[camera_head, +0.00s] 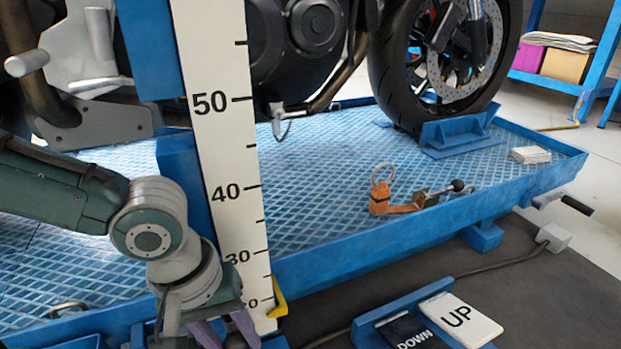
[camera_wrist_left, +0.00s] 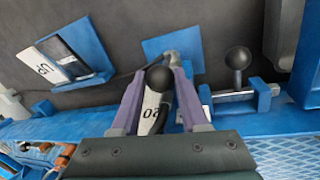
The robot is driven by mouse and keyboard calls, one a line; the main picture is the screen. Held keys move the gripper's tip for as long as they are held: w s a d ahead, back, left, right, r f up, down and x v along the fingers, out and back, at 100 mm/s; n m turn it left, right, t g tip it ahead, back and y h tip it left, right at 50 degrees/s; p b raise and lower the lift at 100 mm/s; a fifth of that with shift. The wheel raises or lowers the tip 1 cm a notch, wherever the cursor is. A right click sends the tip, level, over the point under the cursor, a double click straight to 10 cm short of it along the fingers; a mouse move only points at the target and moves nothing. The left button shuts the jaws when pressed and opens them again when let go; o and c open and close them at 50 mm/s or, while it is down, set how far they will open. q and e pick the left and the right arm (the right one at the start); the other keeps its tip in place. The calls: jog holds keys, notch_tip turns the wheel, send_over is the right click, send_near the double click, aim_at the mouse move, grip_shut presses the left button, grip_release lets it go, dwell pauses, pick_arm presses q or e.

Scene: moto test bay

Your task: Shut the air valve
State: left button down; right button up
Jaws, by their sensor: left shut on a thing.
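My left gripper (camera_head: 228,338) is low at the front edge of the blue lift, beside the foot of the height scale. In the left wrist view its two purple fingers (camera_wrist_left: 160,88) are closed around a lever with a black ball knob (camera_wrist_left: 159,78), which shows between the fingertips. This looks like the air valve's handle. The valve body is mostly hidden by the gripper, and I cannot tell the valve's position. In the head view the lever is hidden. My right gripper is in neither view.
A white height scale (camera_head: 218,130) stands close to my left gripper. A second black ball knob (camera_wrist_left: 238,58) sits to its right. An UP/DOWN pedal (camera_head: 463,320) lies on the floor. An orange part (camera_head: 380,200) rests on the platform near the motorcycle wheel (camera_head: 395,80).

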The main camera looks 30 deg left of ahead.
pick_arm(q)
jog(key=p, duration=0.1)
jog(key=w+d+p, duration=0.1)
jog(key=p, duration=0.1)
jog(key=shift+w+r+y, duration=0.1)
jog(key=shift+r+y, duration=0.2)
jog(key=shift+y, duration=0.1)
jog(key=shift+w+f+g+p, duration=0.1)
jog(key=shift+g+p, duration=0.2)
jog(key=shift+g, duration=0.1)
jog(key=w+d+g+y+b, duration=0.1)
jog(key=b, duration=0.3)
jog(key=w+d+f+g+y+b, duration=0.1)
jog(key=g+y+b, duration=0.1)
jog(key=b, duration=0.2)
jog(key=shift+w+d+f+g, duration=0.1)
jog(key=shift+w+f+g, duration=0.1)
jog(key=shift+f+g, duration=0.1)
jog(key=shift+c, duration=2.2)
grip_release()
jog(key=shift+r, duration=0.1)
